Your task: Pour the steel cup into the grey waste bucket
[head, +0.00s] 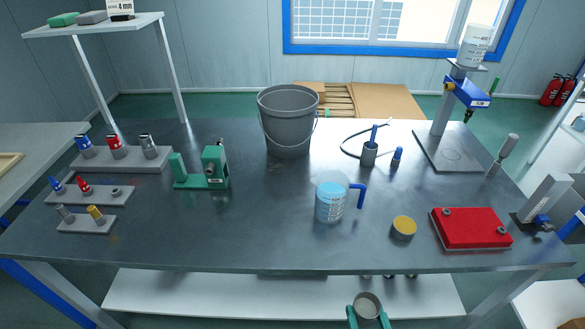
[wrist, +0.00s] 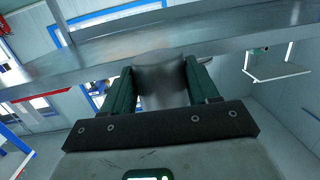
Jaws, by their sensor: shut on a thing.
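The steel cup (head: 367,304) is at the bottom of the head view, in front of the table's near edge, with its round mouth facing up. My gripper (head: 368,314) is shut on it, one green finger on each side. In the wrist view, the cup (wrist: 160,78) sits between the fingers of my gripper (wrist: 161,82). What is inside the cup I cannot tell. The grey waste bucket (head: 288,130) stands upright at the back middle of the table, well apart from my gripper. Its wire handle hangs down at its side.
The dark table (head: 265,235) lies between the cup and the bucket. A measuring jug (head: 330,200) with a blue handle and a yellow-topped tin (head: 403,228) stand near the front. A green fixture (head: 213,168) is left of the bucket. The table's front middle-left is clear.

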